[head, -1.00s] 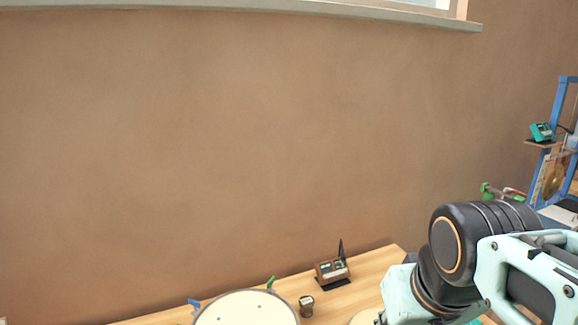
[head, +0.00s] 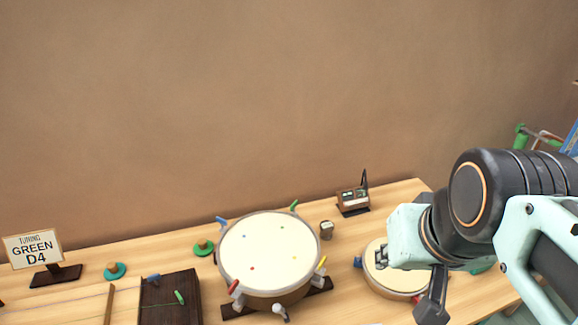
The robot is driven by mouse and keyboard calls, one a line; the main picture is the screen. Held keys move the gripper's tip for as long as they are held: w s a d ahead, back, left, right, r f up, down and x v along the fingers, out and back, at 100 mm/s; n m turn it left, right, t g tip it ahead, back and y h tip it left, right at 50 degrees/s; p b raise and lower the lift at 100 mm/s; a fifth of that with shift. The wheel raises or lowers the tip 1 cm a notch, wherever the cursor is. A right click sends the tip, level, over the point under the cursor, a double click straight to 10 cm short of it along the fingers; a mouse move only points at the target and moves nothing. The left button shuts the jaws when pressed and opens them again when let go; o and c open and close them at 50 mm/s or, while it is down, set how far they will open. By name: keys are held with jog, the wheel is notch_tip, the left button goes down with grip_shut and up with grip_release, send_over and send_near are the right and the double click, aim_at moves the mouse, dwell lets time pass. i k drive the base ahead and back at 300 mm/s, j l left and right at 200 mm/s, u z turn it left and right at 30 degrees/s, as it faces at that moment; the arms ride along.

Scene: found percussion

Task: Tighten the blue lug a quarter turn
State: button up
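A large round drum (head: 265,245) with a cream head stands on the wooden table, with coloured lugs around its rim. Its blue lug (head: 222,221) is at the back left of the rim. A smaller drum (head: 395,268) on the right also has a blue lug (head: 358,262) on its left side. My gripper (head: 432,300) shows only as dark parts below my pale wrist, over the right edge of the smaller drum in the picture. It is apart from the large drum. Its fingers are too hidden to tell open from shut.
A dark wooden box (head: 170,303) with blue and green pegs is at front left. A sign reading "TUNING GREEN D4" (head: 35,248) stands at far left.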

aim_at(223, 222)
jog(key=k+j+u, duration=0.1)
jog(key=u, duration=0.65)
jog(key=l+u, duration=0.1)
jog(key=i+l, duration=0.05)
